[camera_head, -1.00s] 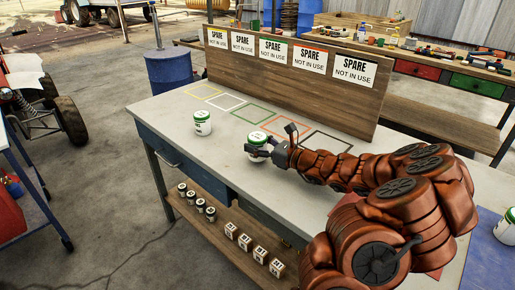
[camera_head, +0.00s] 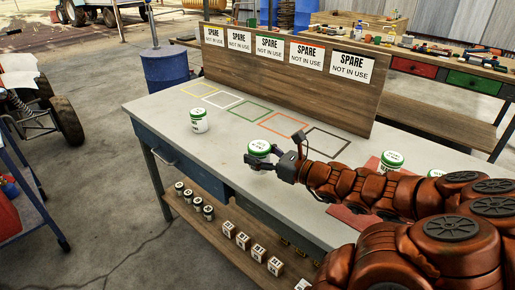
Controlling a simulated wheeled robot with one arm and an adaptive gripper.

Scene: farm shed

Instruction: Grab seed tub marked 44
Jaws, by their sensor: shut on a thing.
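A white seed tub with a green-rimmed lid (camera_head: 259,148) is between the fingers of my gripper (camera_head: 262,161), near the front edge of the workbench (camera_head: 190,147). My gripper is shut on this tub. The marking on it is too small to read. A similar white tub with a green-rimmed lid (camera_head: 198,120) stands upright on the bench to the left, apart from the gripper. Another such tub (camera_head: 391,161) shows at the right behind my arm, and part of one more lid (camera_head: 437,173) is beside it. Their numbers cannot be read.
Coloured outlined squares (camera_head: 261,113) lie along the back of the bench. Behind them stands a wooden board (camera_head: 290,88) with several "SPARE NOT IN USE" signs. Small jars and numbered blocks (camera_head: 243,241) sit on the lower shelf (camera_head: 215,237). A blue barrel (camera_head: 166,68) stands behind the bench's left end.

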